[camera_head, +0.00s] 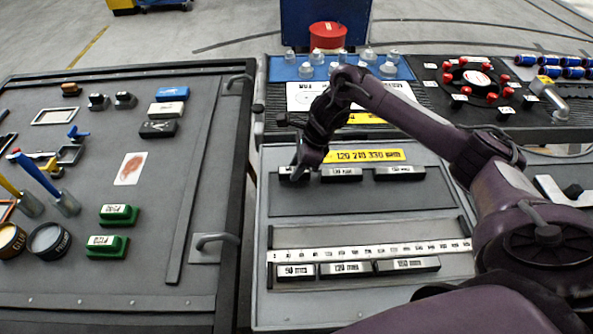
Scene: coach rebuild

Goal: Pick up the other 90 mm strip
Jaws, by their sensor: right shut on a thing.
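My right gripper (300,166) reaches down from the upper right and is shut on the short dark strip (287,175) at the left end of the upper row. The strip's label is partly hidden by the fingers, and I cannot tell whether it is clear of the panel. Beside it in that row are a middle strip (341,175) and a longer strip (400,174). In the lower row a strip labelled 90 mm (295,272) lies left of a 120 mm strip (346,270) and a longer one (407,266). My left gripper is not in view.
A white ruler (370,251) runs above the lower row. A yellow label (365,156) lies behind the upper row. The left bench (150,260) holds green blocks (107,247), tins and tools. A red round container (327,37) stands at the back.

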